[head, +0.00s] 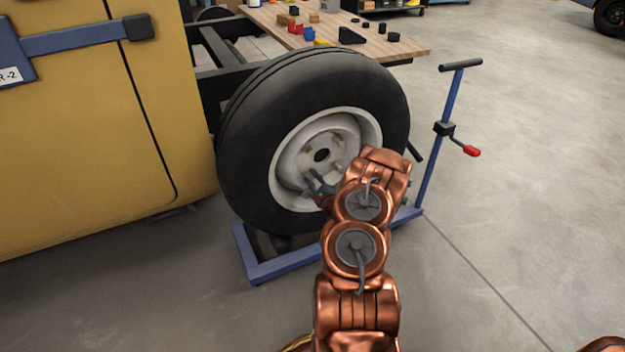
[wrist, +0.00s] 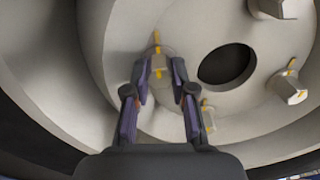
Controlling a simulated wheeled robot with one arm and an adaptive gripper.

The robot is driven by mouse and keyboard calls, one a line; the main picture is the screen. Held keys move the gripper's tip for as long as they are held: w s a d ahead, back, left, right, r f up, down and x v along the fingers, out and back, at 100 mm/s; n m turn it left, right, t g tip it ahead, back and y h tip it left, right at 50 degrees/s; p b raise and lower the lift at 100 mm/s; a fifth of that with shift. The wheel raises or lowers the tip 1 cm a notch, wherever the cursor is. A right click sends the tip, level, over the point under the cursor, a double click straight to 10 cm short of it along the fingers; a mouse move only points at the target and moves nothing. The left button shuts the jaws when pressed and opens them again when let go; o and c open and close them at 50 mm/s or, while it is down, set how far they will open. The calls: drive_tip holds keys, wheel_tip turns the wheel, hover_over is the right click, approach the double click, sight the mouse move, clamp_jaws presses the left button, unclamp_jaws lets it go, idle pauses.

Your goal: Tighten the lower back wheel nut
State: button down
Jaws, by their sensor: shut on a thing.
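The wheel (head: 240,150) has a pale rim (head: 288,170) with several wheel nuts around a dark centre hole (head: 321,155). My gripper (head: 313,184) reaches the lower left part of the hub in the head view. In the wrist view my gripper (wrist: 159,70) has one fingertip on each side of a wheel nut (wrist: 158,62) and is shut on it. A yellow mark shows at that nut and above it. Other nuts with yellow marks, one at right (wrist: 290,86) and one below (wrist: 208,116), are free. The held nut is mostly hidden in the head view.
A blue stand (head: 262,268) lies under the wheel, with an upright post and red-handled crank (head: 471,151) at right. A yellow vehicle body (head: 80,150) is at left. A wooden workbench (head: 385,47) with small parts stands behind.

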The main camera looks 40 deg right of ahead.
idle(0.4)
drive_tip(key=c, duration=1)
unclamp_jaws()
drive_tip(key=shift+v, duration=6)
